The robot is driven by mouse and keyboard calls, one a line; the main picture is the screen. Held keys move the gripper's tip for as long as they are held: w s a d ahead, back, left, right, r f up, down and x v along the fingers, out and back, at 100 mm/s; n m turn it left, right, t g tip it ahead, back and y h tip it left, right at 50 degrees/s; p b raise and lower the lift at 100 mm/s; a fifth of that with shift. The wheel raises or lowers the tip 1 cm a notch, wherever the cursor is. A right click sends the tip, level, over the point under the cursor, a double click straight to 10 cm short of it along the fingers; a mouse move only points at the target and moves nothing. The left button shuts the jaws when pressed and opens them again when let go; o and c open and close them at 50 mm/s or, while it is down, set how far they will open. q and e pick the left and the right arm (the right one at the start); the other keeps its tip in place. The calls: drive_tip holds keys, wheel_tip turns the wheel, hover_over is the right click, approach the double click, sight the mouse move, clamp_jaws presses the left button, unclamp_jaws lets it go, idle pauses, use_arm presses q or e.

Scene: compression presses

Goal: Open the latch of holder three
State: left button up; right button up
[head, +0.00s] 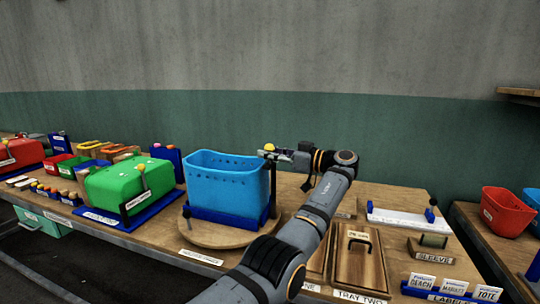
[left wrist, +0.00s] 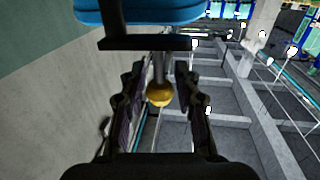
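Holder three is the dark blue base (head: 225,218) on a round wooden turntable, with a light blue perforated bin (head: 228,182) standing in it. Its latch is a dark upright lever (head: 272,190) at the bin's right side, topped by a yellow knob (head: 269,147). My left gripper (head: 276,154) is at the top of this lever, beside the bin's upper right rim. In the left wrist view the knob (left wrist: 160,95) sits between the fingers of my left gripper (left wrist: 159,98), with gaps showing on both sides. The gripper looks open. My right gripper is not in view.
A wooden lidded tray (head: 360,262), a white-topped blue block (head: 402,219) and a label rack (head: 450,292) are to the right. A red bin (head: 507,212) stands on another table.

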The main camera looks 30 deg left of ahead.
use_arm(q)
wheel_tip(320, 180, up, 10)
drive_tip(key=shift+s+f, duration=0.1)
drive_tip(key=shift+s, duration=0.05)
drive_tip(key=shift+a, duration=0.1)
